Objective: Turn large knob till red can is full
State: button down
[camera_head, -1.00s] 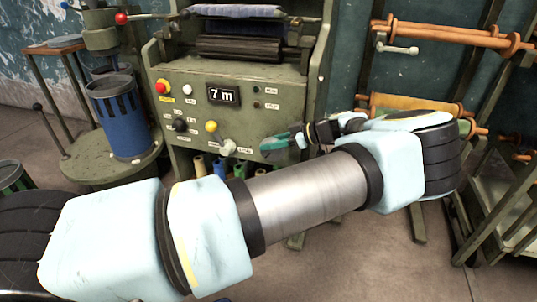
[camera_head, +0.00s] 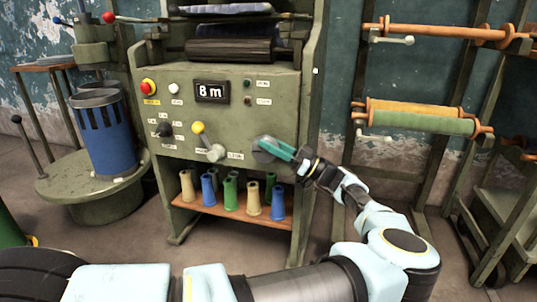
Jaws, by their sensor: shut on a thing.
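My gripper (camera_head: 275,152), with teal fingers, is at the lower right of the green machine's control panel. It is shut on a large round grey knob (camera_head: 258,157), partly hidden behind the fingers. The panel's display (camera_head: 211,91) reads 8 m. I see no red can. A tall blue can (camera_head: 107,140) with dark slots near its top stands on the round green platform at the left.
The panel also has a red button (camera_head: 149,87), a yellow-tipped lever (camera_head: 199,130), a pale knob (camera_head: 216,153) and a black knob (camera_head: 164,129). Several coloured cones stand on a wooden shelf (camera_head: 222,212) below. Spool racks (camera_head: 420,118) stand at the right. Part of a green can (camera_head: 10,232) shows at the left edge.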

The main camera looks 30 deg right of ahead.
jog(key=shift+f+t+y+b, duration=0.1)
jog(key=shift+t+y+b, duration=0.3)
jog(key=shift+y+b, duration=0.15)
jog(key=c, duration=0.6)
grip_release()
jog(key=shift+s, duration=0.1)
jog(key=v, duration=1)
jog(key=shift+s+d+f, duration=0.15)
jog(key=shift+s+d, duration=0.1)
jog(key=shift+d, duration=0.05)
